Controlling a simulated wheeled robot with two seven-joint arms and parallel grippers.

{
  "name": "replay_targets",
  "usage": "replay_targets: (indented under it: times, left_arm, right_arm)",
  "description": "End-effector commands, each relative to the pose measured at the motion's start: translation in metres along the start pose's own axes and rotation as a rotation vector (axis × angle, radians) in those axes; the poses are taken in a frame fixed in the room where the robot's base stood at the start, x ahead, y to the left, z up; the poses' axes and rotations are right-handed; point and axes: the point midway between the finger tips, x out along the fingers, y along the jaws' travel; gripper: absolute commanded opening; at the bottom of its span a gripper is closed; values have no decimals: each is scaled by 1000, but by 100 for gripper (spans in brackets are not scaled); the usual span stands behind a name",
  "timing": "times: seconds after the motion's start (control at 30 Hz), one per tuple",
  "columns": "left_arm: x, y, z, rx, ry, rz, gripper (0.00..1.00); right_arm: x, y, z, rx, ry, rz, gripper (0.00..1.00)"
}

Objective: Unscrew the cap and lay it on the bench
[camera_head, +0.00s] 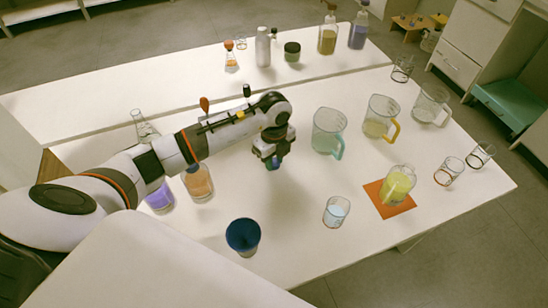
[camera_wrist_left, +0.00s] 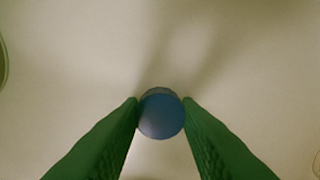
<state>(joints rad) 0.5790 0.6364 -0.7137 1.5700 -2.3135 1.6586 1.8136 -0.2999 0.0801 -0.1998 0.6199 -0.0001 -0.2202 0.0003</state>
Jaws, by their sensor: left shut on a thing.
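My left gripper (camera_head: 273,160) is over the middle of the white bench (camera_head: 300,205). In the left wrist view its green fingers (camera_wrist_left: 161,110) are shut on the sides of a round blue cap (camera_wrist_left: 161,116), seen from above. A darker rim shows at the cap's far edge. In the head view only a small blue-green patch shows at the fingertips. I cannot tell whether a bottle is under the cap. My right gripper is not in view.
A blue cup (camera_head: 243,236) and a small beaker (camera_head: 337,211) stand in front. A yellow-filled vessel (camera_head: 398,185) is on an orange mat (camera_head: 374,192). Several jugs, including a teal-handled one (camera_head: 328,132), stand to the right. Purple (camera_head: 160,198) and orange (camera_head: 198,182) vessels are left.

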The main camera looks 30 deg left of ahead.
Motion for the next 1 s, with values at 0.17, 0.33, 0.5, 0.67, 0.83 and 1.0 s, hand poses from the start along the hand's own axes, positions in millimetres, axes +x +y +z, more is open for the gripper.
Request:
replay_targets:
  times: [0.17, 0.33, 0.5, 0.67, 0.83, 1.0]
  left_arm:
    - [0, 0, 0, 0, 0, 0, 2]
    - [2, 0, 0, 0, 0, 0, 40]
    - [2, 0, 0, 0, 0, 0, 52]
    - [2, 0, 0, 0, 0, 0, 52]
    - [-11, 1, 0, 0, 0, 2, 52]
    - [-45, 1, -1, 0, 3, 6, 52]
  right_arm:
    - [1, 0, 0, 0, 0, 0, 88]
    - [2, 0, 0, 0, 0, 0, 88]
    - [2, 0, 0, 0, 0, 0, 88]
    - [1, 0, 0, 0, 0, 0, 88]
    - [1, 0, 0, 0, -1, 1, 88]
    - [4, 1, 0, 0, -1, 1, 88]
